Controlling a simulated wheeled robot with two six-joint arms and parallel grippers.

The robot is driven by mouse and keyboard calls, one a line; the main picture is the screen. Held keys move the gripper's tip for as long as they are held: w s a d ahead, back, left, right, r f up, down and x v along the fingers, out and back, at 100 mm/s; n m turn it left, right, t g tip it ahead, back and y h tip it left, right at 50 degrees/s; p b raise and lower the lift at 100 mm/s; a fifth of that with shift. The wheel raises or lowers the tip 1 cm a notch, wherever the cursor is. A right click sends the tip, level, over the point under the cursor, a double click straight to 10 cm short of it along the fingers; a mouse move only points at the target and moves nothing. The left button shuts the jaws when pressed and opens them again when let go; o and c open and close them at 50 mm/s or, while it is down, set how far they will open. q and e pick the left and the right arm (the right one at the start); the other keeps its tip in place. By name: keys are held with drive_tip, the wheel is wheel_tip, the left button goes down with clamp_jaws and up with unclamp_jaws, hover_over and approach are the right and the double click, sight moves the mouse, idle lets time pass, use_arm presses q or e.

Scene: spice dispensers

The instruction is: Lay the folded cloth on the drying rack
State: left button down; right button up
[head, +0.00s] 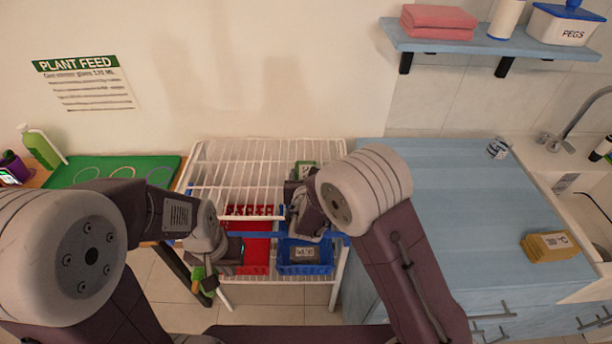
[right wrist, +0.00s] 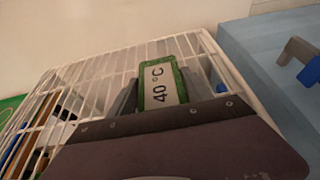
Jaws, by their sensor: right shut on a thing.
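The folded green cloth (head: 305,168) with a white label shows just past my right gripper (head: 303,184). In the right wrist view the label on the cloth (right wrist: 160,84) reads "40 °C", and my right gripper's fingers (right wrist: 162,92) are shut on its two sides. The cloth is over the white wire drying rack (head: 240,168), towards its right end; I cannot tell whether it touches the wires (right wrist: 90,82). My left gripper (head: 207,285) hangs at the rack's front left, small and partly hidden by its wrist, with something green beside it.
A red basket (head: 257,254) and a blue basket (head: 303,256) stand under the rack's top. A blue counter (head: 440,190) adjoins on the right, mostly bare, with a yellow-brown labelled bundle (head: 549,246). A green mat (head: 165,163) lies to the left.

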drive_tip(key=shift+f, duration=0.2)
drive_tip(key=o, duration=1.5)
drive_tip(key=shift+c, duration=0.2)
drive_tip(key=shift+r, duration=0.2)
drive_tip(key=shift+s+r, duration=0.1)
drive_tip(key=shift+s, duration=0.15)
drive_tip(key=v, duration=1.1)
drive_tip(key=shift+s, duration=0.3)
